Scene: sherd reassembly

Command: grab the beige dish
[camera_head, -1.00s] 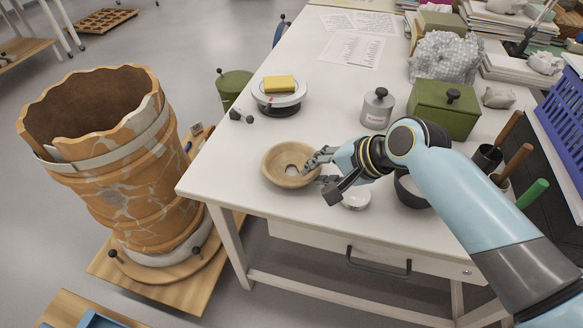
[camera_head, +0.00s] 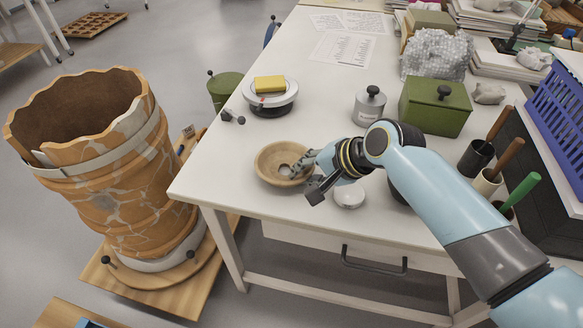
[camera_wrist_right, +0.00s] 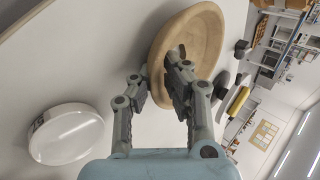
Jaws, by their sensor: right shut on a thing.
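The beige dish (camera_head: 268,158) is a shallow round bowl near the front left corner of the white table. It also shows in the right wrist view (camera_wrist_right: 205,35), tilted in the picture. My right gripper (camera_head: 296,172) is at the dish's right rim. In the right wrist view my right gripper (camera_wrist_right: 160,82) has one finger inside the dish and one outside, shut on its rim. The fingers hide part of the dish's inside. I cannot tell whether the dish touches the table. My left gripper is in neither view.
A small white round dish (camera_head: 348,195) sits just right of the gripper. A scale (camera_head: 270,103) bearing a yellow sponge (camera_head: 270,85) stands behind. A grey lidded canister (camera_head: 369,106) and a green box (camera_head: 436,108) are farther right. A large cracked vessel (camera_head: 110,205) stands left of the table.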

